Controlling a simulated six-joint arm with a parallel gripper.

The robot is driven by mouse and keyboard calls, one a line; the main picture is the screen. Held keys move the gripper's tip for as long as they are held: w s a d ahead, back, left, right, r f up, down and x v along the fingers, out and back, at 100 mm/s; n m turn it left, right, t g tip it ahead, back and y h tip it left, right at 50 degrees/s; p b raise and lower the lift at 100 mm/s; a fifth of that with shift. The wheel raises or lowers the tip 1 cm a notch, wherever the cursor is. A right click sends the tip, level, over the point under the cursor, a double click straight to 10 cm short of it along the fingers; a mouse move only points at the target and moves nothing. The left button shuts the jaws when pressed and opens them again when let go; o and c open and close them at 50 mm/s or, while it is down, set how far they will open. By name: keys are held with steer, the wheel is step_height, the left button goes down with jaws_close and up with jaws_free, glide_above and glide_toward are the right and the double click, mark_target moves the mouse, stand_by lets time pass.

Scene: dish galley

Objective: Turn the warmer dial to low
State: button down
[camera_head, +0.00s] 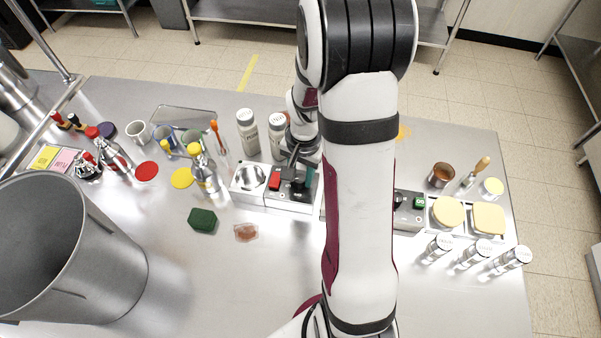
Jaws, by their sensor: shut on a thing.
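A low metal unit (276,199) stands in the middle of the counter, with a round steel bowl (250,178) at its left and a red switch (275,178) beside it. A black dial (298,188) sits on its top right of the switch. My gripper (297,177) reaches down over this unit from behind and is shut on the dial. The fingers and dial are both dark and small here, so the dial's pointer and setting cannot be read. My arm covers the unit's right end.
A second unit (408,222) with a black knob and green display stands right of my arm. A green block (202,220) and a reddish packet (246,232) lie in front. A large steel pot (70,250) fills the left front.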

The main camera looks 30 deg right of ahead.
mark_target(303, 180)
steer(key=c, duration=0.5)
jaws_free()
steer(key=shift+r, duration=0.1)
steer(key=r, duration=1.5)
steer(key=shift+s+d+r, duration=0.2)
steer(key=shift+s+r, duration=0.1)
steer(key=shift+a, duration=0.1)
steer(key=s+a+n, duration=0.2)
steer(key=s+a, duration=0.3)
steer(key=s+a+n+y, duration=0.1)
steer(key=s+a+n, duration=0.1)
steer(key=s+a, duration=0.4)
steer(key=s+a+n, duration=0.2)
steer(key=s+a, duration=0.3)
steer(key=s, duration=0.1)
steer(key=shift+a+g, duration=0.4)
